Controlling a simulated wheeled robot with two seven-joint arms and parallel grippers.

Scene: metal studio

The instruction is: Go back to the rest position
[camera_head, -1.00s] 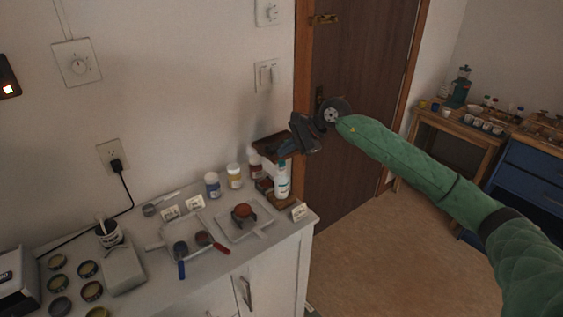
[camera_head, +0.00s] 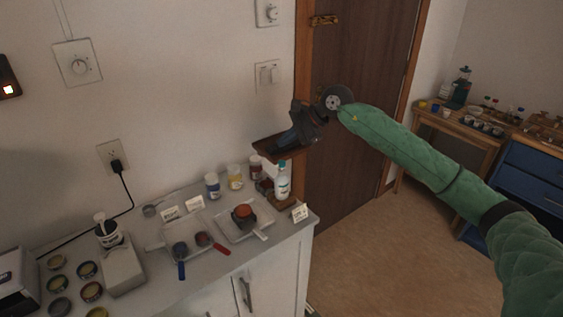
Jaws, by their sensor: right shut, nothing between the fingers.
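My right gripper (camera_head: 284,140) is dark and hangs at the end of my green-sleeved right arm (camera_head: 430,165), in front of the door frame and wall. It is shut and empty, its fingers pointing down and to the left. It appears in front of a small dark brown shelf (camera_head: 263,151); I cannot tell how near they are. The gripper is higher in the picture than the white cabinet top and the bottles there. My left gripper is not in view.
The white cabinet (camera_head: 280,262) holds a white bottle (camera_head: 283,180), a yellow-labelled jar (camera_head: 235,177), scoops, trays and several small round tins. A brown door (camera_head: 350,150) stands behind my arm. A wooden table (camera_head: 470,135) and blue drawers (camera_head: 530,175) stand at the right. Floor between is clear.

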